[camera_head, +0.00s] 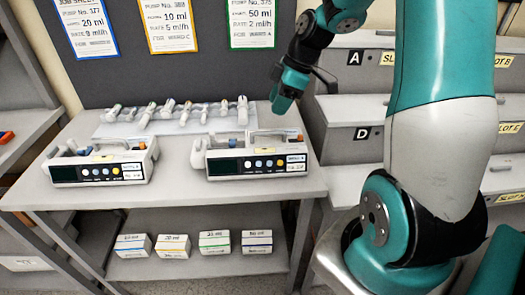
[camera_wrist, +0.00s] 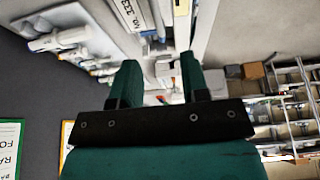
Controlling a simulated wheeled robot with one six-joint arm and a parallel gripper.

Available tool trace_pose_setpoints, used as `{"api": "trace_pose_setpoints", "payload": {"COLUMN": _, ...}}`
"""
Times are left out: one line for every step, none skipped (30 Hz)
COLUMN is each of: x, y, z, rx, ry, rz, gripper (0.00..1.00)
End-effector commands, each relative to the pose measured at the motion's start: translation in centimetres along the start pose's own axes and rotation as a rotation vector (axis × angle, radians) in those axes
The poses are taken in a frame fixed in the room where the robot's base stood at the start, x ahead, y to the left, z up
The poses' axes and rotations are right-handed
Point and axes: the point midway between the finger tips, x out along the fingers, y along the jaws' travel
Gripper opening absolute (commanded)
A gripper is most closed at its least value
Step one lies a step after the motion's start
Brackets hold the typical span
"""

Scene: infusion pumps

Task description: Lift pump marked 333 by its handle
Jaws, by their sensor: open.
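Two white pumps stand on the grey table, a left pump (camera_head: 103,163) and a right pump (camera_head: 256,157). Their front label numbers are too small to read in the head view. A pump label reading "NO. 333" (camera_wrist: 136,16) shows at the top of the wrist view; it appears to belong to the right pump, the nearer one. A thin grey handle (camera_head: 272,132) arches over the right pump's top. My gripper (camera_head: 282,105) is above and behind this pump's right end, apart from it. In the wrist view its two fingers (camera_wrist: 161,85) are spread and empty.
Several syringes (camera_head: 185,110) lie on a pale tray behind the pumps. Several small boxes (camera_head: 215,241) sit on the lower shelf (camera_head: 195,268). A dark board with job sheets (camera_head: 168,23) rises behind. Stepped slot shelves (camera_head: 345,110) stand close on the right.

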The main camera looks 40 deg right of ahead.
Motion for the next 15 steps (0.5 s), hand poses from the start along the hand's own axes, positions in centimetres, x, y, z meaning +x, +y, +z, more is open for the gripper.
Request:
{"api": "trace_pose_setpoints", "payload": {"x": 1.1, "y": -0.1, "z": -0.1, "rx": 0.0, "ry": -0.002, "rz": -0.007, "gripper": 0.42}}
{"api": "trace_pose_setpoints", "payload": {"x": 1.8, "y": -0.1, "z": -0.1, "rx": 0.0, "ry": -0.001, "rz": -0.006, "gripper": 0.42}}
{"api": "trace_pose_setpoints", "payload": {"x": 2.6, "y": -0.1, "z": -0.1, "rx": 0.001, "ry": 0.0, "rz": -0.006, "gripper": 0.42}}
{"api": "trace_pose_setpoints", "payload": {"x": 3.1, "y": -0.1, "z": -0.1, "rx": 0.001, "ry": -0.002, "rz": -0.006, "gripper": 0.42}}
{"api": "trace_pose_setpoints", "payload": {"x": 3.6, "y": -0.1, "z": -0.1, "rx": 0.001, "ry": -0.002, "rz": -0.005, "gripper": 0.42}}
{"api": "trace_pose_setpoints", "payload": {"x": 4.1, "y": -0.1, "z": -0.1, "rx": 0.0, "ry": -0.001, "rz": -0.004, "gripper": 0.42}}
{"api": "trace_pose_setpoints", "payload": {"x": 4.5, "y": -0.1, "z": -0.1, "rx": 0.0, "ry": -0.001, "rz": -0.003, "gripper": 0.42}}
{"api": "trace_pose_setpoints", "payload": {"x": 4.8, "y": -0.1, "z": -0.1, "rx": 0.0, "ry": -0.001, "rz": -0.003, "gripper": 0.42}}
{"api": "trace_pose_setpoints", "payload": {"x": 5.1, "y": 0.0, "z": -0.1, "rx": 0.0, "ry": 0.0, "rz": -0.001, "gripper": 0.42}}
{"api": "trace_pose_setpoints", "payload": {"x": 5.2, "y": 0.0, "z": -0.1, "rx": 0.0, "ry": 0.0, "rz": 0.0, "gripper": 0.42}}
{"api": "trace_pose_setpoints", "payload": {"x": 5.3, "y": 0.0, "z": -0.1, "rx": 0.0, "ry": 0.0, "rz": 0.0, "gripper": 0.42}}
{"api": "trace_pose_setpoints", "payload": {"x": 5.6, "y": 0.0, "z": -0.1, "rx": 0.0, "ry": -0.001, "rz": -0.002, "gripper": 0.42}}
{"api": "trace_pose_setpoints", "payload": {"x": 5.8, "y": -0.1, "z": -0.1, "rx": 0.001, "ry": -0.001, "rz": -0.003, "gripper": 0.42}}
{"api": "trace_pose_setpoints", "payload": {"x": 6.1, "y": 0.0, "z": -0.1, "rx": 0.001, "ry": -0.001, "rz": -0.003, "gripper": 0.42}}
{"api": "trace_pose_setpoints", "payload": {"x": 6.7, "y": 0.0, "z": -0.1, "rx": 0.001, "ry": -0.002, "rz": -0.005, "gripper": 0.42}}
